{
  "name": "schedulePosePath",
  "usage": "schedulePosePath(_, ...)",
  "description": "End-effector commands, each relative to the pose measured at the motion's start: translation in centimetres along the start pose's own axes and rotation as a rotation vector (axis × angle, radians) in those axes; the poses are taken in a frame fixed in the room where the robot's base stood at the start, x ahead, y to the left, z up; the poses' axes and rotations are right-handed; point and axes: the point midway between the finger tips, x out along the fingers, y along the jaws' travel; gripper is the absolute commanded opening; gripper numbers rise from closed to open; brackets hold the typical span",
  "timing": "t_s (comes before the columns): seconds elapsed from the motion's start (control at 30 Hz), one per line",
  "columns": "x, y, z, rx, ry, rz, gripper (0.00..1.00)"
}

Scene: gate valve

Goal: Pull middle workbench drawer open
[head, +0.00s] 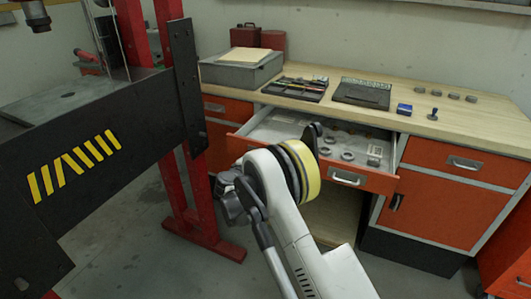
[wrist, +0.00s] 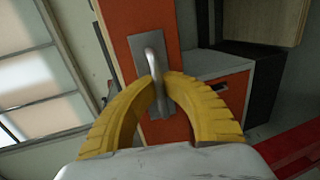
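The middle workbench drawer (head: 378,180) has an orange front and stands pulled out, with its grey interior showing. A metal handle (head: 347,177) is on the right part of its front. In the wrist view, the yellow fingers of my gripper (wrist: 160,84) close in from both sides on a metal handle (wrist: 152,52) on an orange front (wrist: 120,18). The fingertips appear to touch this handle's bar. In the head view my arm covers part of the drawer front, and my fingertips are hidden.
Several small ring-shaped parts (head: 348,156) lie in the drawer. The workbench top (head: 425,125) holds a grey box (head: 240,70), a tool tray (head: 295,88) and small items. A red and black press frame (head: 95,150) stands close on the left. Open floor lies below.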

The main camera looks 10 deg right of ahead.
Motion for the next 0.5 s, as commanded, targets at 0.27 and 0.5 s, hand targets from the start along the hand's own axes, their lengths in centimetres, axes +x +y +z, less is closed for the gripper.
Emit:
schedulePosePath(0.27,-0.29,0.08,0.0,-0.001,0.0,0.003,0.32)
schedulePosePath(0.5,-0.5,0.07,-0.04,-0.001,0.001,0.002,0.32)
